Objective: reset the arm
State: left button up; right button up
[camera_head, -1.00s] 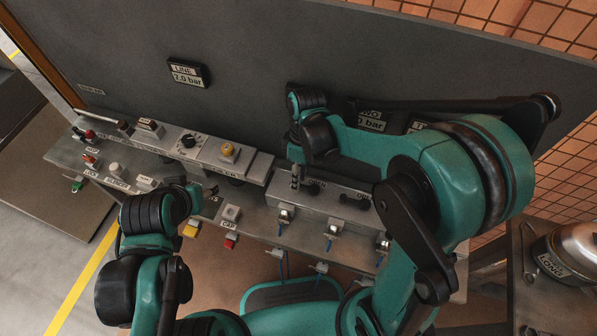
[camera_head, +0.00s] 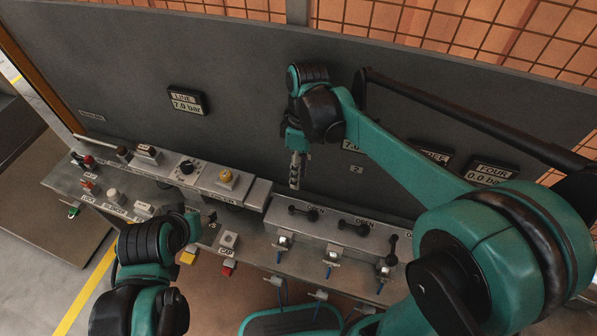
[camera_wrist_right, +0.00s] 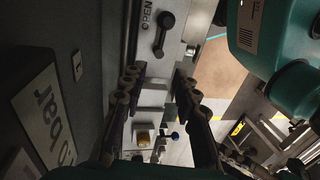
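My right arm (camera_head: 400,160) comes in from the right and bends down at the wrist. Its gripper (camera_head: 297,170) hangs above the back of the console, near the left end of the valve block, and holds nothing. In the right wrist view its two fingers (camera_wrist_right: 158,88) stand apart with nothing between them. My left arm (camera_head: 150,245) is folded low at the left. Its gripper (camera_head: 210,219) shows only as a small dark part by the console's front, so its fingers cannot be made out.
A steel console (camera_head: 255,235) carries buttons, a knob and a yellow button (camera_head: 226,176). The valve block (camera_head: 335,224) has black handles (camera_head: 353,226) marked OPEN. Behind stands a grey panel (camera_head: 250,80) with pressure displays such as LINE (camera_head: 187,100). Open space lies above the console's left half.

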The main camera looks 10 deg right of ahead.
dwell(0.3)
jog(key=s+d+m+t+h, duration=0.1)
jog(key=s+d+m+t, duration=0.7)
jog(key=m, duration=0.4)
jog(key=shift+d+f+m+t, duration=0.3)
jog(key=shift+d+t, duration=0.3)
jog(key=shift+d, duration=0.7)
jog(key=shift+s, duration=0.15)
